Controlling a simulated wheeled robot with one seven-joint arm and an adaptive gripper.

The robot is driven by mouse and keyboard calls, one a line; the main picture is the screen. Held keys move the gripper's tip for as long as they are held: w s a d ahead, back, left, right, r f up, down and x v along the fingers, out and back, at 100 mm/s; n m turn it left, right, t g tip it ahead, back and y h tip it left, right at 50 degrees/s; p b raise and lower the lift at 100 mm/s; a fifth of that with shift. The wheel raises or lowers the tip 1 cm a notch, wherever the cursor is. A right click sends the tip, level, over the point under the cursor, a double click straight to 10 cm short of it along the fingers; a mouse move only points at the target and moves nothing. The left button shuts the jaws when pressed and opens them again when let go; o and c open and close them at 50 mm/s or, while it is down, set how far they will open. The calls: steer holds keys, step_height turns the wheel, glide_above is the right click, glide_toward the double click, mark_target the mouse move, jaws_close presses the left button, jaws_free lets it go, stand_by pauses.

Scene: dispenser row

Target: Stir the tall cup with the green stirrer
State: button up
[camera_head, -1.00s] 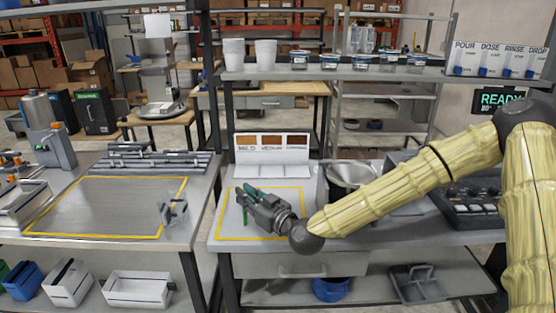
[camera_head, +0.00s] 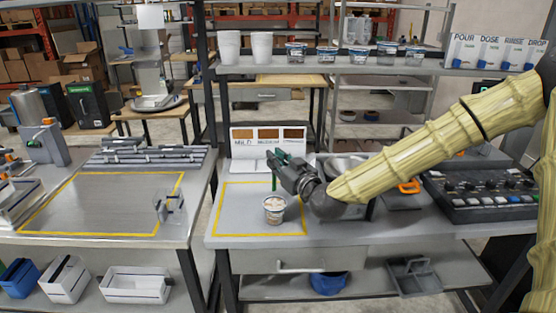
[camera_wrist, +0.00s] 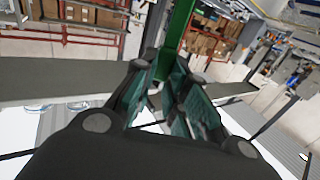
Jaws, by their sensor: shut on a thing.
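My gripper (camera_head: 277,162) is shut on the green stirrer (camera_head: 274,183), which hangs roughly upright below the fingers in the head view. In the wrist view the green stirrer (camera_wrist: 179,32) runs up from between the teal finger pads of my gripper (camera_wrist: 165,85). A cup (camera_head: 274,209) with a pale wall and brownish marking stands upright inside the yellow outline on the right bench. The stirrer's lower end appears just above the cup's rim; its depth relative to the cup is hard to tell. The cup does not show in the wrist view.
A panel with brown swatches (camera_head: 268,135) stands behind the outlined area. A control box with knobs (camera_head: 485,195) sits on the right. White cups (camera_head: 262,47) and small tubs (camera_head: 328,56) stand on the shelf above. The outlined bench area left of the cup is clear.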

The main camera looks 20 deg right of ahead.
mark_target(275, 187)
steer(key=shift+f+b, duration=3.55)
steer(key=shift+f, duration=1.6)
steer(key=shift+d, duration=0.1)
